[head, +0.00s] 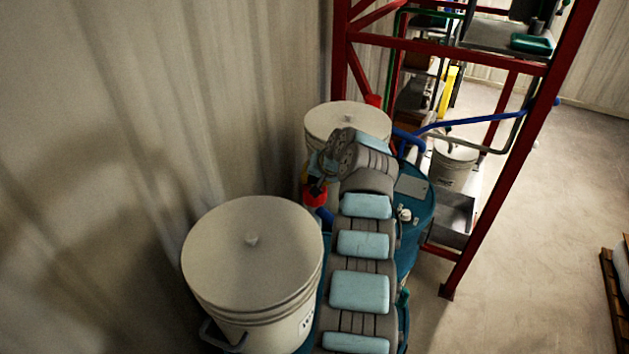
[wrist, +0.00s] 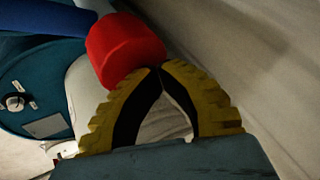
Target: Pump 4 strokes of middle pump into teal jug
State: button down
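My gripper (wrist: 159,70) has yellow, ribbed fingers with black inner faces. The fingertips meet, and the gap below them shows only a pale surface behind. A red knob (wrist: 126,48), seemingly a pump's handle, is just beyond the fingertips; whether they touch it is unclear. In the head view the red knob (head: 315,194) is left of my arm, beside the yellow of my gripper (head: 306,178). A teal drum (head: 419,218) stands right of my arm. I cannot tell which pump is the middle one. A teal-green object (head: 530,43) on the rack's upper shelf may be the jug.
A large lidded white bucket (head: 250,248) stands at the front left and another (head: 345,121) behind my wrist. A red frame rack (head: 510,165) with blue piping (head: 475,121) stands at the right. A pallet (head: 612,285) lies at the right edge. The floor (head: 535,260) between is clear.

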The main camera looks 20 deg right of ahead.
dwell(0.4)
jog(key=shift+a+r, duration=0.1)
jog(key=shift+r, duration=0.25)
jog(key=shift+r+b, duration=0.55)
jog(key=shift+r, duration=2.5)
